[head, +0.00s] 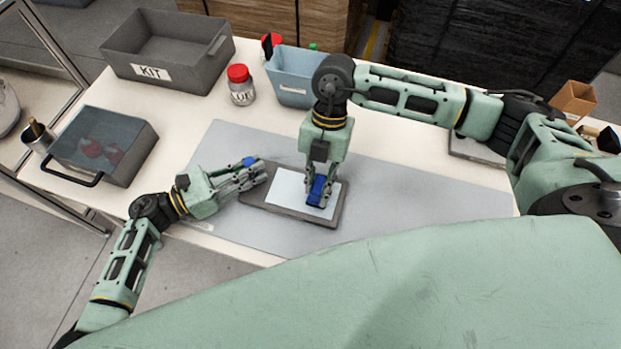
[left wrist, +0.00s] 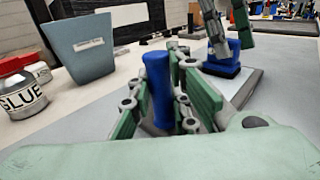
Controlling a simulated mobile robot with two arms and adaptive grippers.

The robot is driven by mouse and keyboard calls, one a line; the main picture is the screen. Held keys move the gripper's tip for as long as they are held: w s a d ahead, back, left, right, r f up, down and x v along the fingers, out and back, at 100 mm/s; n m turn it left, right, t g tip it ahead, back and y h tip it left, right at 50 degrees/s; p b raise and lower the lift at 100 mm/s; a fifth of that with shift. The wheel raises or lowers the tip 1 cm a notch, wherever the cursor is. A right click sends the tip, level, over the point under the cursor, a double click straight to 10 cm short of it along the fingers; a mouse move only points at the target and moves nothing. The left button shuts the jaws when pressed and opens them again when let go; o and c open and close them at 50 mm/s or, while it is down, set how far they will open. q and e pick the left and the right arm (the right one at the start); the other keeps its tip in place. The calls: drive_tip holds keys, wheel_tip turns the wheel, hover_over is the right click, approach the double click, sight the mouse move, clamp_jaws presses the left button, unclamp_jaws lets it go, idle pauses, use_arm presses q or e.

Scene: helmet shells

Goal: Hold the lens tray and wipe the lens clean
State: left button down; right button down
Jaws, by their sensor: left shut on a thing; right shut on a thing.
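The lens tray (head: 312,217) is a dark flat plate on the grey mat, with the pale rectangular lens (head: 288,186) on it. My left gripper (head: 256,173) is shut at the tray's left end. In the left wrist view a blue upright piece (left wrist: 158,88) stands between its fingers; it looks like the tray's handle. My right gripper (head: 320,187) points down over the right part of the lens, shut on a blue wiper (head: 318,190). The wiper also shows in the left wrist view (left wrist: 222,62), with a dark base low at the tray; exact contact is hard to tell.
The grey mat (head: 420,195) is clear to the right. Behind stand a grey KIT bin (head: 185,80), a red-lidded glue jar (head: 241,93) and a blue bin (head: 290,92). A lidded box with a black handle (head: 130,160) stands left.

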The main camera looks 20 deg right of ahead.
drive_tip(key=shift+s+d, duration=0.1)
idle(0.3)
drive_tip(key=shift+w+a, duration=1.05)
drive_tip(key=shift+a, duration=0.25)
drive_tip(key=shift+w+a, duration=1)
drive_tip(key=shift+a, duration=0.3)
drive_tip(key=shift+s+d, duration=1.05)
drive_tip(key=shift+d, duration=0.3)
drive_tip(key=shift+s+d, duration=1.05)
drive_tip(key=shift+d, duration=0.25)
use_arm(q)
drive_tip(key=shift+w, duration=0.1)
use_arm(e)
drive_tip(key=shift+w+a, duration=1.1)
drive_tip(key=shift+a, duration=0.25)
